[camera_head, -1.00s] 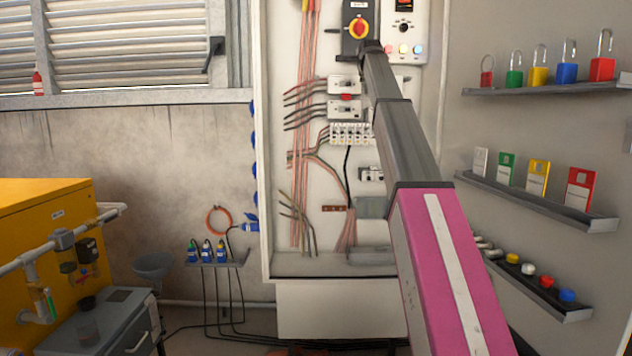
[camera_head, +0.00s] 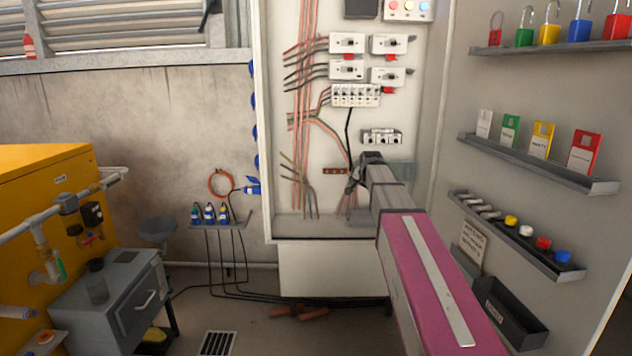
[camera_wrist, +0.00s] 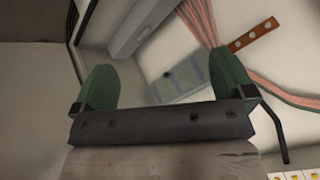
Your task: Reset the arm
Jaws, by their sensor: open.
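My arm reaches forward from the lower right in the head view, its pink link nearest. My gripper (camera_head: 352,186) is at the lower part of the open electrical cabinet (camera_head: 300,228), left of the arm's far end. In the wrist view my gripper (camera_wrist: 160,88) shows two green fingertips set wide apart with nothing between them. Behind them are the cabinet's pale back panel and a blurred grey block. A copper bar (camera_wrist: 254,35) and pink wires (camera_wrist: 197,20) lie to the right. Whether the fingers touch anything in the cabinet cannot be told.
Breakers (camera_head: 347,70) and a terminal row (camera_head: 355,96) sit above the gripper. Shelves on the right wall hold padlocks (camera_head: 549,33), tags (camera_head: 543,140) and coloured buttons (camera_head: 526,231). A yellow machine (camera_head: 40,200) and a grey cabinet (camera_head: 115,290) stand left. Open floor lies between.

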